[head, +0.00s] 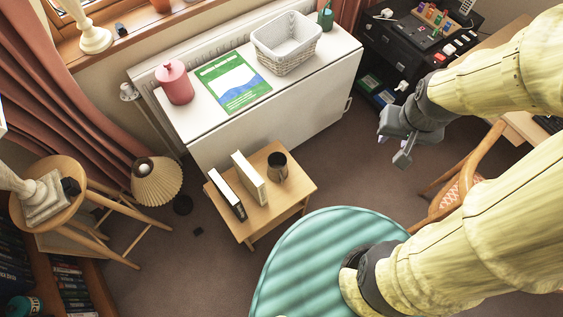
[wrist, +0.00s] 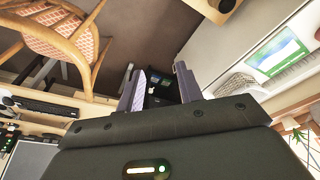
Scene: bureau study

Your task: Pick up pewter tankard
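The pewter tankard (head: 277,166) is a dark grey mug standing upright on a small low wooden table (head: 265,219), at the right of two upright books. My gripper (head: 393,152) is in the air to the right of that table and higher up, well apart from the tankard. In the wrist view my gripper (wrist: 158,88) shows its two fingers spread apart with nothing between them.
A white book (head: 248,178) and a dark-spined book (head: 226,194) stand left of the tankard. A white cabinet (head: 262,121) behind bears a pink jug (head: 175,82), green booklet (head: 233,82) and basket (head: 287,43).

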